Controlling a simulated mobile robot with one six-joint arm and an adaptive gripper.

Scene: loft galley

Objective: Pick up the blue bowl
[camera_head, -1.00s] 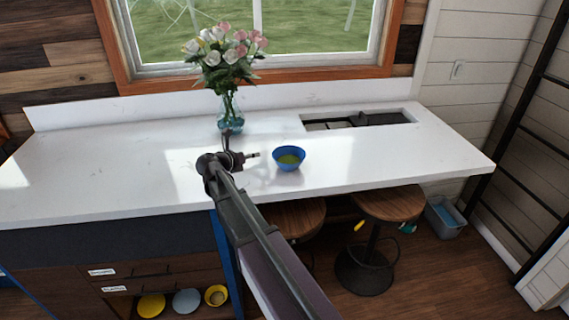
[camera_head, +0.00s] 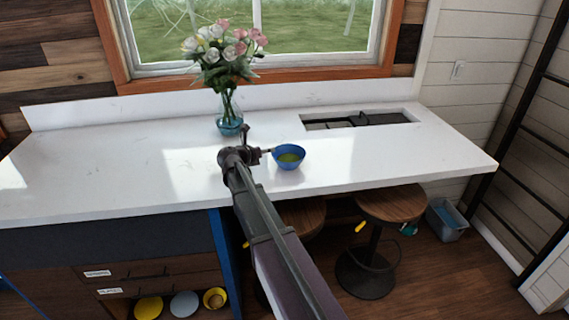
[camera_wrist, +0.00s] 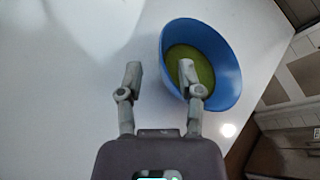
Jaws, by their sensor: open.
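The blue bowl (camera_head: 289,157) stands upright on the white counter, with a yellow-green inside bottom. In the wrist view the bowl (camera_wrist: 222,88) lies just ahead and to the right of centre. My gripper (camera_wrist: 158,72) is open. In the wrist view its right finger overlaps the bowl's near left wall and inside, while its left finger is over bare counter to the left. The bowl's left rim shows between the fingers. In the head view my gripper (camera_head: 266,150) is at the bowl's left side; whether it touches the bowl I cannot tell.
A glass vase (camera_head: 230,118) with pink and white flowers stands behind my gripper. A recessed dark cooktop (camera_head: 360,119) is behind and right of the bowl. The counter's front edge is close, with stools (camera_head: 390,204) below. The counter's left side (camera_head: 90,160) is clear.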

